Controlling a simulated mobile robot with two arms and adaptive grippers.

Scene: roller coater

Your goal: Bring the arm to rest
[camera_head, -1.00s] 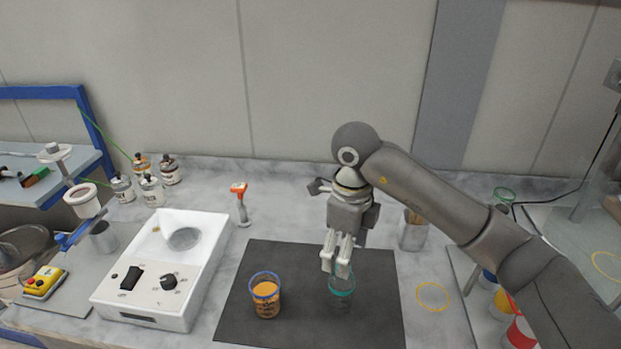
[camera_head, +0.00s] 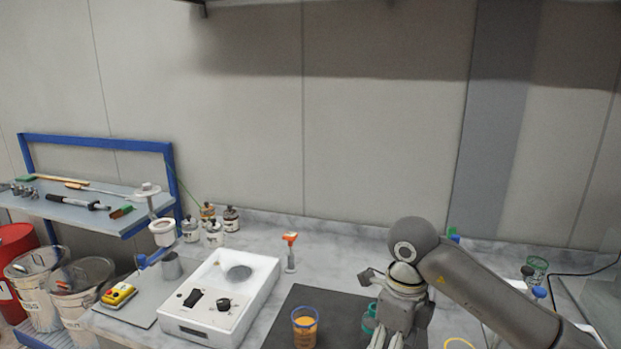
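My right arm comes in from the right, and its gripper (camera_head: 385,340) points down over the dark mat (camera_head: 283,338) at the bottom of the view. Its fingertips are cut off or blurred at the bottom edge, so I cannot tell whether it is open or shut. A green-rimmed cup (camera_head: 369,318) stands just left of and partly behind the gripper. A clear cup with orange contents and a blue rim (camera_head: 305,328) stands on the mat further left, apart from the gripper. My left gripper is not in view.
A white device with black knobs (camera_head: 222,300) stands left of the mat. An orange-topped tool (camera_head: 290,252) stands behind it. Several small bottles (camera_head: 213,233) are near the wall. A blue-framed shelf (camera_head: 95,200) and buckets (camera_head: 80,275) are at the left.

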